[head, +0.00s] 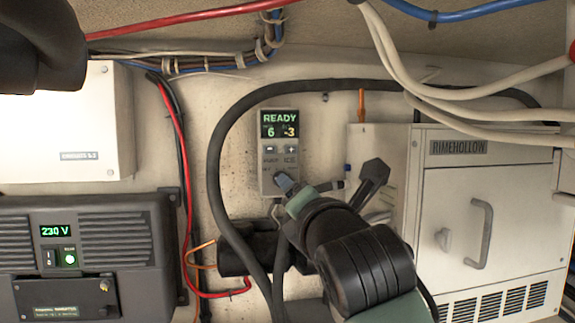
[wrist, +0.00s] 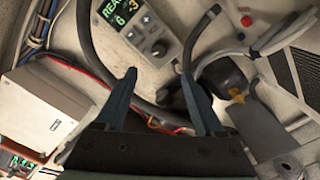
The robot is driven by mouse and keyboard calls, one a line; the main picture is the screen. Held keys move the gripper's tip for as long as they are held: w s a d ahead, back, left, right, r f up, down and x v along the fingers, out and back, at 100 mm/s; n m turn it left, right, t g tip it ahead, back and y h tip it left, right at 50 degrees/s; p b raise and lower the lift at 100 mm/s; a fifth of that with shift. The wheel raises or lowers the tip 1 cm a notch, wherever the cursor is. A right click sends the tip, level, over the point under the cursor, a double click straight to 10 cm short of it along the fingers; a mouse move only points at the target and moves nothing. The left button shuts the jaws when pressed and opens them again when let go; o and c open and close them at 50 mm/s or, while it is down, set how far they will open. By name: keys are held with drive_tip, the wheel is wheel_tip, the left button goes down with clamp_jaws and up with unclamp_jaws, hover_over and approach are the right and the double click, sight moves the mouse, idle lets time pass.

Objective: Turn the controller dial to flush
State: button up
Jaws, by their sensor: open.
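The controller (head: 267,140) is a grey upright panel on the back wall. Its green display reads READY, with 6 and -3 below, and two small buttons sit under it. It also shows at the top of the wrist view (wrist: 150,27), tilted. Its dial (wrist: 160,48) is a dark round knob near the panel's lower end; its pointer setting is too small to read. In the head view my gripper (head: 286,184) covers the dial area. In the wrist view my gripper (wrist: 158,75) is open and empty, with its two fingers apart and the dial beyond the gap between them.
A thick black hose (head: 215,155) arches around the controller. A white RIMEHOLLOW cabinet (head: 520,200) stands right, a black 230 V unit (head: 90,215) lower left, and a white box (head: 75,135) above it. Red, white and blue cables cross overhead.

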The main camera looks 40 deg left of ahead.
drive_tip(key=p+x, duration=0.6)
drive_tip(key=x, duration=0.6)
drive_tip(key=shift+a, duration=0.35)
drive_tip(key=shift+c, duration=0.2)
drive_tip(key=shift+w, duration=0.1)
clamp_jaws()
